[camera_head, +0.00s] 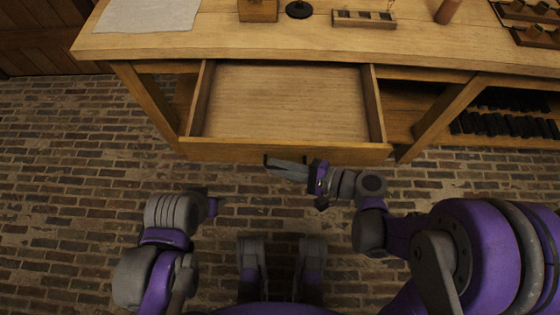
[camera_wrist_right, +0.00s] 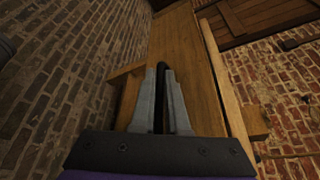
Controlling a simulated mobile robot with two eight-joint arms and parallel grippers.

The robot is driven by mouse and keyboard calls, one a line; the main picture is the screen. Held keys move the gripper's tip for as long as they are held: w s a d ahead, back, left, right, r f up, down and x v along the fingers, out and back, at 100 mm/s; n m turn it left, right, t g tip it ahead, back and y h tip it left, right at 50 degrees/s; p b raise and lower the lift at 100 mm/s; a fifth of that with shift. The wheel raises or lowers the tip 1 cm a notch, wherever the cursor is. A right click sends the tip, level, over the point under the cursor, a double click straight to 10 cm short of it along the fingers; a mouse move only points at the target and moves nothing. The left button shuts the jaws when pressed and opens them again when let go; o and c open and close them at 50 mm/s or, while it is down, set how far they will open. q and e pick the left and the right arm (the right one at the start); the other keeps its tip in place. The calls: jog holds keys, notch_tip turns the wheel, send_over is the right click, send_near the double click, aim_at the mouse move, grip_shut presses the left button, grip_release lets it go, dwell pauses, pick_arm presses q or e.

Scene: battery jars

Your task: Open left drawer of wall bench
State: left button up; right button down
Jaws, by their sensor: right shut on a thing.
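The wall bench (camera_head: 420,60) runs across the top of the head view. Its left drawer (camera_head: 285,105) is pulled well out toward me, and its bare wooden bottom shows empty. The drawer front (camera_head: 225,150) faces me. My right gripper (camera_head: 274,164) is at the middle of that front, shut on the dark handle. In the right wrist view, my right gripper's grey fingers (camera_wrist_right: 162,80) have the dark handle (camera_wrist_right: 158,95) between them. My left arm shows at the lower left of the head view, but I cannot make out its gripper.
On the bench top are a pale cloth (camera_head: 148,14), a wooden box (camera_head: 258,10), a black round base (camera_head: 299,9), a wooden rack (camera_head: 364,19) and a brown cylinder (camera_head: 447,11). Dark items (camera_head: 505,125) fill a lower right shelf. The brick floor (camera_head: 75,180) at left is clear.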

jog(key=c, duration=1.2)
grip_release()
jog(key=p+v, duration=0.1)
jog(key=v, duration=1)
jog(key=shift+a, duration=0.1)
